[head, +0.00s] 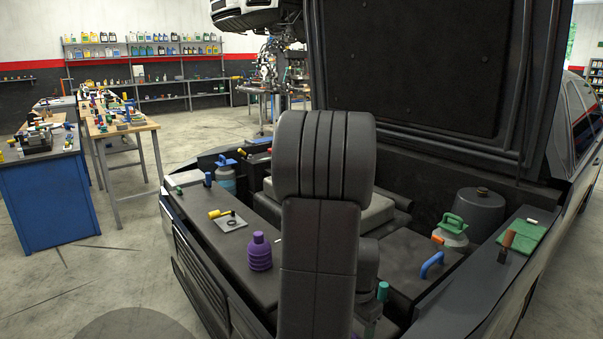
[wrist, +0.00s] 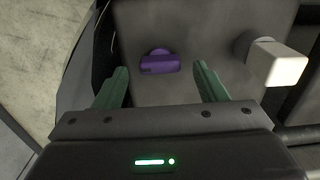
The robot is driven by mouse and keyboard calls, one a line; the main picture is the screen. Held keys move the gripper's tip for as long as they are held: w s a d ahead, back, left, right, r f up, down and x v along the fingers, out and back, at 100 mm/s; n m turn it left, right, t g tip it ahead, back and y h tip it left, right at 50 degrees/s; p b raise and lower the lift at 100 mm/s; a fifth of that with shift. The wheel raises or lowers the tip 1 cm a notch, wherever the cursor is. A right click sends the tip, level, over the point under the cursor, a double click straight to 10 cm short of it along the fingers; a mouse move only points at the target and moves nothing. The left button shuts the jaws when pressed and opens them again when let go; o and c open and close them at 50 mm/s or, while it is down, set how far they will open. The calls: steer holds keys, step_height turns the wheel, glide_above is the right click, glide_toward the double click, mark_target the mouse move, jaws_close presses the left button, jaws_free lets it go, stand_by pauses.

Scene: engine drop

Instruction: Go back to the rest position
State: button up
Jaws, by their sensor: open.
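My gripper (wrist: 160,85) shows in the wrist view with its two green fingers spread apart and nothing between them. A purple ribbed bottle (head: 260,252) stands upright on the dark front panel of the car's engine bay in the head view. A purple object (wrist: 159,63) lies beyond and between the fingertips in the wrist view, apart from them. In the head view my dark arm fills the middle and hides part of the engine bay; my gripper cannot be made out there.
The raised hood (head: 420,75) stands behind the engine bay. A yellow-handled tool on a pale plate (head: 231,222), a blue handle (head: 432,264) and a green cloth (head: 523,236) lie around the bay. A white-ended part (wrist: 275,65) sits right of the fingers. Open floor lies left.

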step_height(320, 180, down, 2)
steer(key=shift+f, duration=0.1)
stand_by(0.5)
